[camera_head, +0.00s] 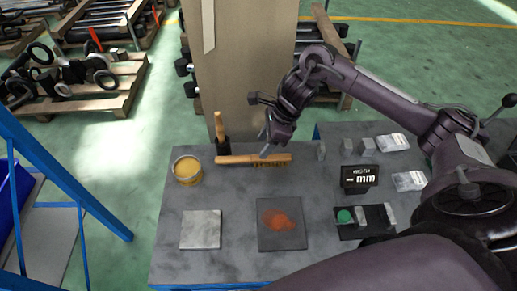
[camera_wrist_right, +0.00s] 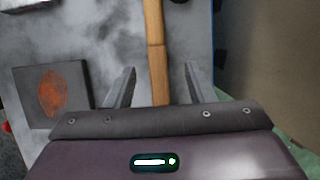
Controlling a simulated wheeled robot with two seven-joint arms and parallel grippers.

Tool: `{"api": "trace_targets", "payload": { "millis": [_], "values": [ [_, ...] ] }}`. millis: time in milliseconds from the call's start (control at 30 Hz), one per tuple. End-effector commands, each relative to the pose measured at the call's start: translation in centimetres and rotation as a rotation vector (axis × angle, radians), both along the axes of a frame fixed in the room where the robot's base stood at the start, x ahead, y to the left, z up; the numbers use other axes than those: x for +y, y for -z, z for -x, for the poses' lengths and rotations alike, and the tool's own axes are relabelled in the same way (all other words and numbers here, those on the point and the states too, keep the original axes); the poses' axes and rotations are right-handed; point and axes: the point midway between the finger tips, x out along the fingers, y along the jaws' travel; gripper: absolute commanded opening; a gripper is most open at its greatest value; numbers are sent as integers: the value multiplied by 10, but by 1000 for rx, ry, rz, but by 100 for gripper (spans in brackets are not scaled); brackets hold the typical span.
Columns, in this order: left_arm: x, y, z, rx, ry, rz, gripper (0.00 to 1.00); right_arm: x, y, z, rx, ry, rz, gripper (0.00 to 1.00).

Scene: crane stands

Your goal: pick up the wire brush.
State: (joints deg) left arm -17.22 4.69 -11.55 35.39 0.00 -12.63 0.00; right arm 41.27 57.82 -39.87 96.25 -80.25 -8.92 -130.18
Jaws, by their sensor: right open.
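The wire brush (camera_head: 254,160) appears to be the long wooden-handled piece lying across the back of the grey table in the head view, with dark marks along its front side. My right gripper (camera_head: 264,128) is open above its right part, with one finger close to the wood. In the right wrist view, the wooden handle (camera_wrist_right: 154,35) runs between the two open fingers of the right gripper (camera_wrist_right: 160,70). It passes out of sight behind the gripper body, and I cannot tell whether a finger touches it. My left gripper is not in view.
A second wooden handle with a dark lower part (camera_head: 220,128) stands behind the brush. A yellow tin (camera_head: 187,169) is at left. A grey plate (camera_head: 201,229) and a dark plate with an orange patch (camera_head: 265,240) lie in front. Small blocks and a black display (camera_head: 357,178) are at right.

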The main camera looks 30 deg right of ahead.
Motion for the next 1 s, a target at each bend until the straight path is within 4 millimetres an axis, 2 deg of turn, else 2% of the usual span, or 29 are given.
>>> {"api": "trace_targets", "payload": {
  "millis": [167, 333, 500, 767, 1000],
  "values": [
    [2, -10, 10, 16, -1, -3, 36, 6, 18, -1, 6, 1, -1, 49],
    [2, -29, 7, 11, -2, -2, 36, 10, 41, -2, 8, 5, 0, 49],
    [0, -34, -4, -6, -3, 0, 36, 17, 61, -6, 3, 3, 0, 49],
    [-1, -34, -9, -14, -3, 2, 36, 17, 66, -7, 0, 1, 1, 49],
    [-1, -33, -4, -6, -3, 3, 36, 17, 65, -7, 0, 1, 1, 19]
  ]
}}
